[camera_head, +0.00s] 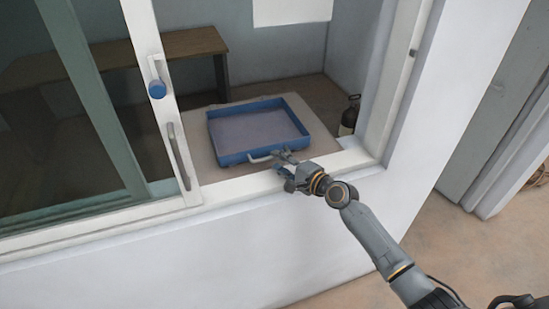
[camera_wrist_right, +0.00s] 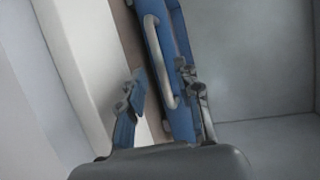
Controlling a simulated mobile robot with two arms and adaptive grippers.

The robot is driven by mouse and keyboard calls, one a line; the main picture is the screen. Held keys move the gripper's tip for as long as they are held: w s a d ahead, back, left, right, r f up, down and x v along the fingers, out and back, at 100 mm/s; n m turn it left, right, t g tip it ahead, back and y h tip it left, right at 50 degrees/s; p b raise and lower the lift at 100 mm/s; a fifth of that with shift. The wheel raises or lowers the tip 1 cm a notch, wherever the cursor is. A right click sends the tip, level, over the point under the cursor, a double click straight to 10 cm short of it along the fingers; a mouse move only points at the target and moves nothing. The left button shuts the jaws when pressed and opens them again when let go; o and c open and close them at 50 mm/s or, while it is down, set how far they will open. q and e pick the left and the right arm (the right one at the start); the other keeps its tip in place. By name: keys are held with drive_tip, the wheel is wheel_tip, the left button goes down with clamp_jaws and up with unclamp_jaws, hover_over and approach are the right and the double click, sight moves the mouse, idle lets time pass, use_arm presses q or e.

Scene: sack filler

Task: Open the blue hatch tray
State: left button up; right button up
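The blue hatch tray (camera_head: 214,140) lies on a pale surface just inside the window opening. Its light handle (camera_head: 262,157) is on the near wall, towards the window sill. My right gripper (camera_head: 283,164) reaches over the sill from the right and is at the right end of the handle. In the right wrist view the tray's blue wall (camera_wrist_right: 180,118) and pale handle (camera_wrist_right: 158,62) show ahead. There my right gripper (camera_wrist_right: 165,85) has its fingers apart, with the handle's lower end close to the right finger. Whether they touch is unclear. My left gripper is not in view.
The white sill (camera_head: 235,188) runs below the tray. A dark bottle (camera_head: 349,115) stands to the right. A wooden bench (camera_head: 180,43) is behind.

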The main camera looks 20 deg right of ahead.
drive_tip(key=shift+x, duration=1.25)
clamp_jaws()
